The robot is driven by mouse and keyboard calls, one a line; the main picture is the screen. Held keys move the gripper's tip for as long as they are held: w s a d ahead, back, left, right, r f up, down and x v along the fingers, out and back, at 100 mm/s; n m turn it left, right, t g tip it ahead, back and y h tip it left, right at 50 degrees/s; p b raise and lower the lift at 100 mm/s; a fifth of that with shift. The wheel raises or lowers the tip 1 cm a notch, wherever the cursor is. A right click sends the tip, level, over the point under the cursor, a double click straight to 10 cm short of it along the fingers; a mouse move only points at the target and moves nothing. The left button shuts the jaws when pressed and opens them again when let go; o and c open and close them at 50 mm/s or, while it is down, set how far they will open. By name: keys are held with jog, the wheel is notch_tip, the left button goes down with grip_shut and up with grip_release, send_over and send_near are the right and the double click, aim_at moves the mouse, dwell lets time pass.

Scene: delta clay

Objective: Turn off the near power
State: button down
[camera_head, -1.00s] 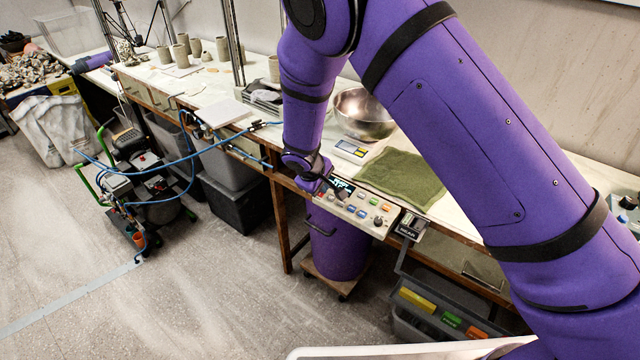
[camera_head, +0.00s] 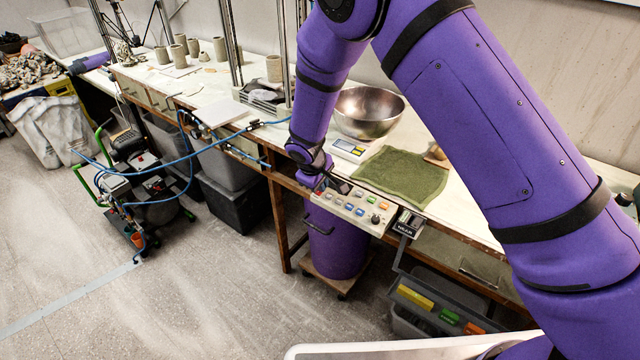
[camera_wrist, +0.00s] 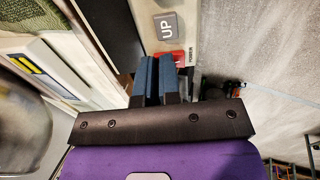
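The near control panel (camera_head: 352,208) is a pale box with coloured buttons on the front edge of the bench. A "NEAR" sign (camera_head: 406,229) is at its right end. Its red power switch (camera_head: 318,190) is at the left end. The red switch (camera_wrist: 178,57) also shows in the wrist view, beside a grey "UP" button (camera_wrist: 167,27). The panel's display (camera_wrist: 112,32) looks dark.
A green cloth (camera_head: 400,175), a small scale (camera_head: 349,149) and a metal bowl (camera_head: 368,112) lie on the bench behind the panel. A purple bin (camera_head: 338,245) stands below it. A grey crate (camera_head: 415,315) is at the lower right.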

jog(key=shift+d+f, duration=0.35)
jog(key=shift+f, duration=0.05)
jog(key=shift+s+a+f, duration=0.3)
jog(key=shift+s+a, duration=0.2)
jog(key=shift+s, duration=0.15)
jog(key=shift+s+a, duration=0.1)
jog(key=shift+a, duration=0.05)
jog(key=shift+a+r, duration=0.15)
jog(key=shift+r, duration=0.35)
jog(key=w+v, duration=0.1)
jog(key=v, duration=1.2)
jog(key=shift+d+r, duration=0.3)
jog(key=shift+r, duration=0.4)
jog(key=shift+w, duration=0.15)
jog(key=shift+s+a+f+t+h, duration=0.2)
jog(key=shift+s+a+t+h, duration=0.15)
jog(key=shift+s+a, duration=0.2)
